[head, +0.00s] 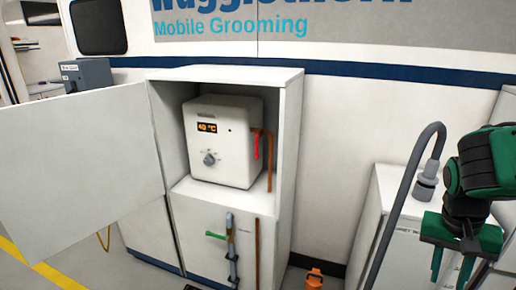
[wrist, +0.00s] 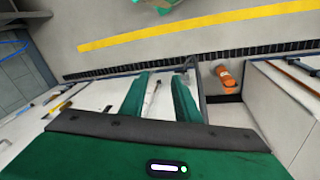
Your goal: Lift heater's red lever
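The heater (head: 225,155) is a white box with a lit display reading 40 °C and a round dial, standing inside an open white cabinet. Its red lever (head: 257,147) is a small upright strip on the heater's right side, beside a copper-coloured pipe. My gripper (head: 451,274) is at the far right, well apart from the heater, with its green fingers pointing down. In the wrist view my gripper (wrist: 160,82) is open, with nothing clearly held between its fingers. I cannot make out the red lever in the wrist view.
The cabinet door (head: 75,155) stands wide open to the left. An orange object (head: 314,278) is on the floor, right of the cabinet. A grey hose (head: 403,195) arches beside my arm.

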